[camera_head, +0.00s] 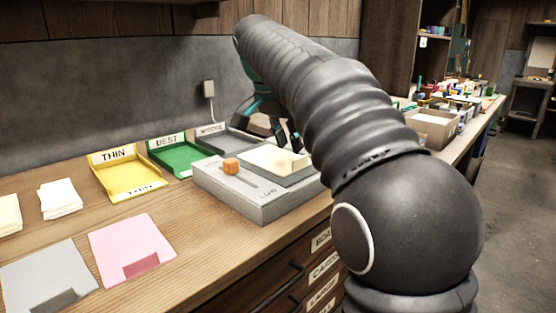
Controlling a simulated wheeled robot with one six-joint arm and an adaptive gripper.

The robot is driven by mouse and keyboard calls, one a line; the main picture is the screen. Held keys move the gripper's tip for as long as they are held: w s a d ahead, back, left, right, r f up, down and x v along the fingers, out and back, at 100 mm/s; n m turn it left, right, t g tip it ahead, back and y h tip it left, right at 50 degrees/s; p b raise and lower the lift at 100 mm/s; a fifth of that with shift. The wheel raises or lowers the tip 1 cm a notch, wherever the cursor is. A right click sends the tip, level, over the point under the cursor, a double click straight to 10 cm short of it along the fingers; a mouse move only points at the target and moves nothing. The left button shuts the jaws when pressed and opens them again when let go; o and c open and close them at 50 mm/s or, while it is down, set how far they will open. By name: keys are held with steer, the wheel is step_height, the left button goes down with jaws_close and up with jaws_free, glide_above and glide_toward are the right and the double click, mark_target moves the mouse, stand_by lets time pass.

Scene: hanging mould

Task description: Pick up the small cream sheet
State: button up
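A small cream sheet (268,158) lies on the flat top plate of a grey box-like device (262,200) with an orange knob (231,166). The sheet's right part looks raised or thicker. My gripper (268,137) is just behind and above the sheet, its dark fingers pointing down and spread apart. It looks open and empty. My arm hides part of the gripper, and contact with the sheet cannot be told. Other cream sheets lie at the left: a stack (60,199) and one at the picture's edge (8,214).
A yellow tray marked THIN (128,178), a green tray marked BEST (178,157) and a grey tray (228,140) stand along the wall. A grey sheet (42,272) and a pink sheet (130,242) lie in front. Cardboard boxes (432,130) stand farther along the bench.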

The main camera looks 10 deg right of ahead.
mark_target(297, 157)
steer(key=shift+d+x, duration=0.15)
steer(key=shift+x, duration=1.2)
steer(key=shift+d+x, duration=0.15)
steer(key=shift+x, duration=1.2)
steer(key=shift+s, duration=0.2)
jaws_close()
